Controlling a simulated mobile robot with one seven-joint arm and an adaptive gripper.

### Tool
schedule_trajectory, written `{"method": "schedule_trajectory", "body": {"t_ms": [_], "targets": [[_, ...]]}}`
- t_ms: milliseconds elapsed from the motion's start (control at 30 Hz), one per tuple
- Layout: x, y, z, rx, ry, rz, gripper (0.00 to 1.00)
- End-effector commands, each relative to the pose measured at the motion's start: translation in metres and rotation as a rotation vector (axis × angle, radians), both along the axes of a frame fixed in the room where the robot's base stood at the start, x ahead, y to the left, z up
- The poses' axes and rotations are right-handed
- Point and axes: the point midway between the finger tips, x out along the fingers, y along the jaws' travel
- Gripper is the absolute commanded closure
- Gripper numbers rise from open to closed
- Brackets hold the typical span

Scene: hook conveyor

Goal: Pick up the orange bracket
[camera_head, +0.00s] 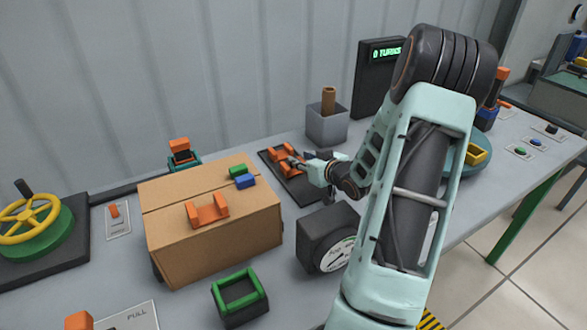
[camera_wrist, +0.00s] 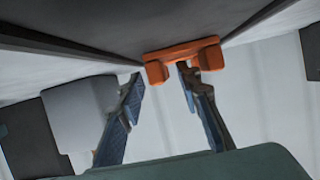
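A similar orange bracket (camera_head: 207,211) lies on top of the cardboard box (camera_head: 222,245). My gripper (camera_head: 308,165) is at the right side of the bracket on the plate. In the wrist view an orange bracket (camera_wrist: 184,58) is just beyond my fingertips (camera_wrist: 161,78). My gripper hides part of the plate.
A blue block (camera_head: 246,181) and a green block (camera_head: 238,171) lie on the box. A grey bin (camera_head: 327,126) stands behind the plate. A yellow handwheel (camera_head: 30,221) is at the far left.

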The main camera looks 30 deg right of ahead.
Motion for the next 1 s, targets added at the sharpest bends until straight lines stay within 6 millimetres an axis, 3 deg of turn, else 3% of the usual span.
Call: {"method": "schedule_trajectory", "body": {"t_ms": [133, 367, 667, 1000], "targets": [[0.0133, 0.0006, -0.0056, 0.0, 0.001, 0.002, 0.68], [0.0145, 0.0, -0.0056, -0.001, 0.0, 0.001, 0.68], [0.0142, -0.0001, -0.0055, 0.0, 0.001, 0.001, 1.0], [0.0142, -0.0001, -0.0049, -0.001, 0.0, 0.0, 1.0]]}}
